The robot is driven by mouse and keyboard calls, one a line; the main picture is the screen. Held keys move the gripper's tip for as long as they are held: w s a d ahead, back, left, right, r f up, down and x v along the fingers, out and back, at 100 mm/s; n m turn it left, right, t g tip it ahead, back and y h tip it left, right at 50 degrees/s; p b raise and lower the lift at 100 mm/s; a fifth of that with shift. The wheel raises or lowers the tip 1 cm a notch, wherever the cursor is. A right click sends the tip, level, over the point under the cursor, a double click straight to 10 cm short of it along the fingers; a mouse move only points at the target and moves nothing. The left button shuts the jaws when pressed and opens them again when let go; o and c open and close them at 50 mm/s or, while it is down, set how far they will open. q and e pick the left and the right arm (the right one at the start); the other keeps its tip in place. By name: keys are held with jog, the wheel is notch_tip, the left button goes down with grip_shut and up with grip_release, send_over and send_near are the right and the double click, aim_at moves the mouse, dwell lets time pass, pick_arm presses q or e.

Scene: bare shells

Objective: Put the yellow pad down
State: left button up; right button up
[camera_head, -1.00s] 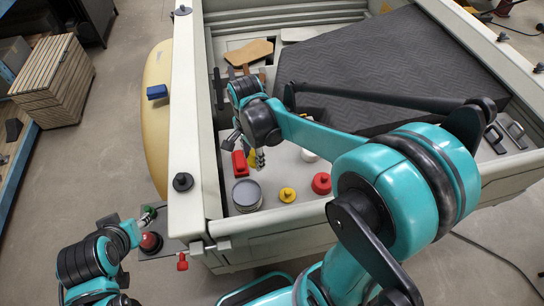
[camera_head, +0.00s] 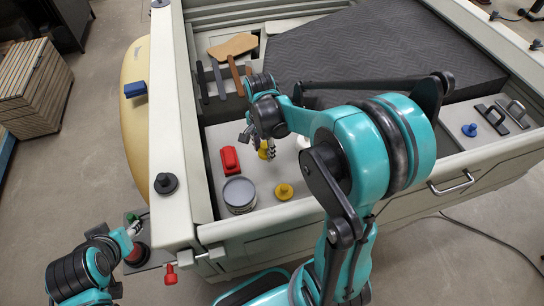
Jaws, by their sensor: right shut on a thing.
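The yellow pad (camera_head: 263,150) shows as a small yellow patch at my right gripper (camera_head: 259,147), which is shut on it. The gripper points down over the light grey compartment floor, to the right of a red block (camera_head: 230,160). The fingers hide most of the pad, and I cannot tell whether it touches the floor. A separate yellow knobbed piece (camera_head: 284,191) stands nearer, by the front wall. My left gripper (camera_head: 137,226) is at the lower left, outside the bed; its finger opening is unclear.
A grey-lidded tin (camera_head: 239,194) stands left of the yellow knobbed piece. Brown and dark slats (camera_head: 219,78) lie behind the red block. A dark padded cover (camera_head: 370,55) fills the back right. A blue knob (camera_head: 469,130) and black handles (camera_head: 491,119) lie at right.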

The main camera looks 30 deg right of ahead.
jog(key=d, duration=0.1)
jog(key=d+f, duration=0.2)
jog(key=shift+w+d, duration=0.15)
jog(key=shift+w, duration=0.1)
notch_tip(320, 180, down, 4)
jog(key=shift+f+b, duration=0.1)
jog(key=shift+b, duration=0.8)
jog(key=o, duration=1)
